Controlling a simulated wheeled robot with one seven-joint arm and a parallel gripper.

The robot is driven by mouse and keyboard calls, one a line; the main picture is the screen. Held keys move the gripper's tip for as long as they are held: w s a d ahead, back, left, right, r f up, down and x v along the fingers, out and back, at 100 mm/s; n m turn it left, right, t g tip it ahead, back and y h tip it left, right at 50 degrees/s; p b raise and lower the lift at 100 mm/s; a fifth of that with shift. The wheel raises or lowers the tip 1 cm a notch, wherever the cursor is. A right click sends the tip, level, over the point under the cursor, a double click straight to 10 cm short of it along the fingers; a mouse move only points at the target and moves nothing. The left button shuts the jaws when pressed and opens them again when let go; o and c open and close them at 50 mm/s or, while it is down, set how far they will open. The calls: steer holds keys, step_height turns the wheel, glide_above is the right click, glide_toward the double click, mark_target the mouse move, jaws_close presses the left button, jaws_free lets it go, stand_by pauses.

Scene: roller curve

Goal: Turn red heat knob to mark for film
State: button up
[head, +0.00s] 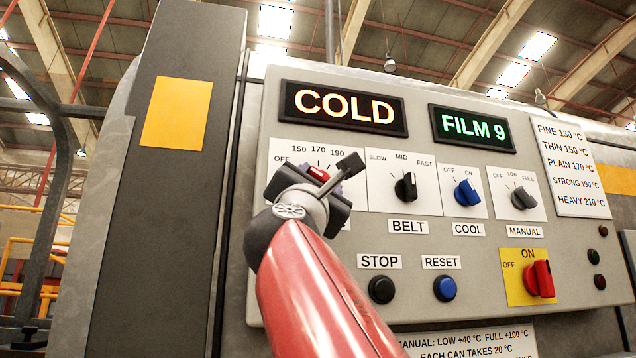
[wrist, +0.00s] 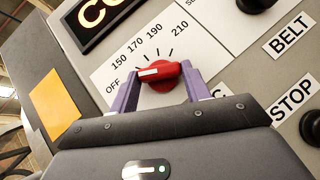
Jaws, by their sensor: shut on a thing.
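The red heat knob (wrist: 163,82) is in the middle of the wrist view, on a white dial plate (wrist: 120,40) marked OFF, 150, 170, 190 and 210. Its white pointer line faces left, close to the OFF and 150 side; the exact mark is hard to tell. My gripper (wrist: 161,73) has its two purple fingers on either side of the knob, shut on it. In the head view my gripper (head: 316,180) covers much of the dial, and only the red top of the knob (head: 318,173) shows. A green display (head: 472,129) reads FILM 9.
An orange display (head: 343,107) reads COLD. A list (head: 572,165) gives FINE 130, THIN 150, PLAIN 170, STRONG 190, HEAVY 210 °C. The belt knob (head: 405,187) is just right of my gripper; the stop button (head: 381,289) is below. A lower sign (head: 470,343) is partly cut off.

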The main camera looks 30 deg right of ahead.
steer(key=shift+r+m+g+p, duration=0.1)
steer(key=shift+m+g+p, duration=0.2)
steer(key=shift+m, duration=0.1)
steer(key=shift+c, duration=0.4)
steer(key=shift+o, duration=0.2)
steer(key=m+g+p, duration=0.1)
steer(key=m+g+h+p, duration=0.1)
steer(key=shift+w+a+r+m, duration=0.1)
steer(key=shift+a+r+m, duration=0.1)
steer(key=shift+m, duration=0.1)
steer(key=m+g+p, duration=0.2)
steer(key=m, duration=0.1)
steer(key=m+g+p, duration=0.1)
steer(key=p, duration=0.1)
steer(key=shift+a+r+m+g, duration=0.15)
steer(key=shift+r+m+g, duration=0.15)
steer(key=m+g+y+p, duration=0.1)
steer(key=m+g, duration=0.1)
steer(key=m, duration=0.1)
steer(key=shift+f, duration=0.15)
steer(key=shift+c, duration=0.2)
steer(key=shift+m+g, duration=0.3)
steer(key=shift+o, duration=0.2)
steer(key=shift+m+g+y, duration=0.4)
steer(key=shift+m, duration=0.2)
steer(key=o, duration=1)
steer(key=shift+c, duration=0.2)
